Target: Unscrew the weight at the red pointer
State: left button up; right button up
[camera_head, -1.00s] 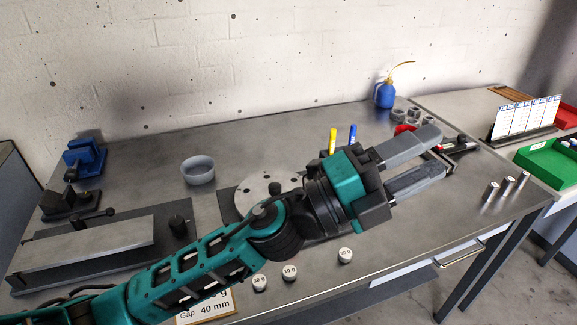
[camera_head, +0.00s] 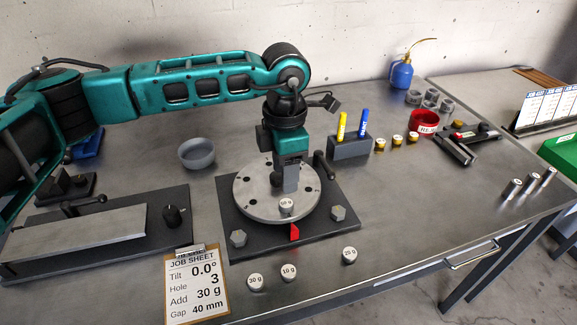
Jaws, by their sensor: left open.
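The round metal rotor disc (camera_head: 250,200) lies on a dark base plate (camera_head: 232,222), with several dark holes in its top. The red pointer (camera_head: 294,232) stands at the disc's front edge. A small grey labelled weight (camera_head: 287,206) sits on the disc just behind the pointer; its label is too small to read surely. My left gripper (camera_head: 285,184) points down over the disc, open, its fingertips just behind the weight in the picture. One finger largely hides the other, and I cannot tell whether they touch the weight or disc. My right gripper is not in view.
Loose weights (camera_head: 289,272) stand in front of the base. The job sheet (camera_head: 196,287) reads hole 3, add 30 g. A marker holder (camera_head: 350,147), red cup (camera_head: 423,122) and brass-coloured pieces (camera_head: 397,140) stand right; a grey bowl (camera_head: 197,153) stands left.

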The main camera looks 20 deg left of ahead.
aim_at(286, 203)
pick_arm(q)
notch_tip(286, 203, down, 7)
jog(key=b, duration=0.4)
jog(key=shift+r, duration=0.15)
jog(key=shift+f+b, duration=0.35)
jog(key=shift+b, duration=0.1)
jog(key=shift+d+f, duration=0.1)
jog(key=shift+f, duration=0.05)
jog(key=c, duration=0.9)
jog(key=n, duration=0.9)
jog(key=n+p, duration=0.1)
jog(key=n, duration=0.4)
jog(key=shift+n, duration=0.3)
jog(key=n+p, duration=0.1)
jog(key=n, duration=0.2)
jog(key=shift+n, duration=0.4)
